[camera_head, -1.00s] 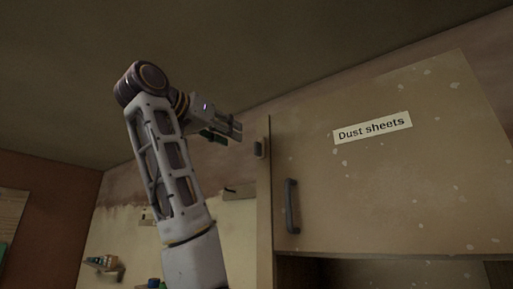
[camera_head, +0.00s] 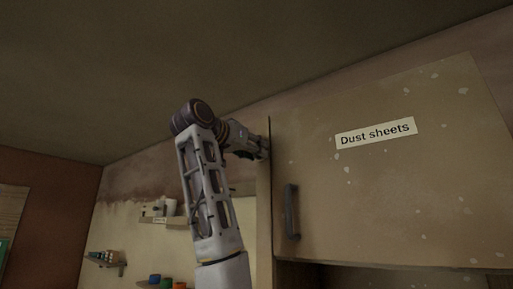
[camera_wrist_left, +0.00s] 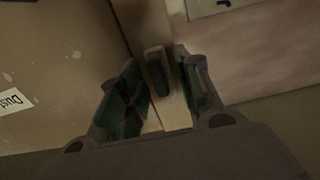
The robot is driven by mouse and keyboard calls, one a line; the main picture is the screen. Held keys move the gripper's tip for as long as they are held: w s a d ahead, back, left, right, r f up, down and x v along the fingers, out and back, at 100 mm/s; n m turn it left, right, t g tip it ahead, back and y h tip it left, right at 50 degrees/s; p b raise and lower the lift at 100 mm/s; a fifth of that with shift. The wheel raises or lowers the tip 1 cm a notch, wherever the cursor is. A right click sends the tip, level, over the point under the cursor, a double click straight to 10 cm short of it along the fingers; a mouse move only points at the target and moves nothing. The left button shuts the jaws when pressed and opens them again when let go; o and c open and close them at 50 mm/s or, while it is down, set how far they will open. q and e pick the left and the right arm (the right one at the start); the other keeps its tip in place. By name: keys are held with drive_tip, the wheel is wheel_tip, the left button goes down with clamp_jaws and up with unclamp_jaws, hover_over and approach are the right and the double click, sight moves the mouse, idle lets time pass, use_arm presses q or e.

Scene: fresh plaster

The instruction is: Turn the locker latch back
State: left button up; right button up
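The locker (camera_head: 400,190) has a closed tan door labelled "Dust sheets" and a dark bar handle (camera_head: 291,212). The latch (camera_wrist_left: 160,74), a dark upright piece on a light plate, sits on the narrow strip beside the door in the left wrist view. In the head view my left gripper (camera_head: 263,148) is at that strip and hides the latch. In the left wrist view the left gripper (camera_wrist_left: 157,82) is open, one green-padded finger on each side of the latch. I cannot tell if either finger touches it. My right gripper is not in view.
Left of the locker, wall shelves (camera_head: 177,221) hold small items, with colored pots (camera_head: 167,281) lower down. A small shelf (camera_head: 105,260) is farther left.

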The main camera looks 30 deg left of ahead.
use_arm(q)
drive_tip(key=shift+w, duration=0.45)
drive_tip(key=shift+c, duration=0.4)
clamp_jaws()
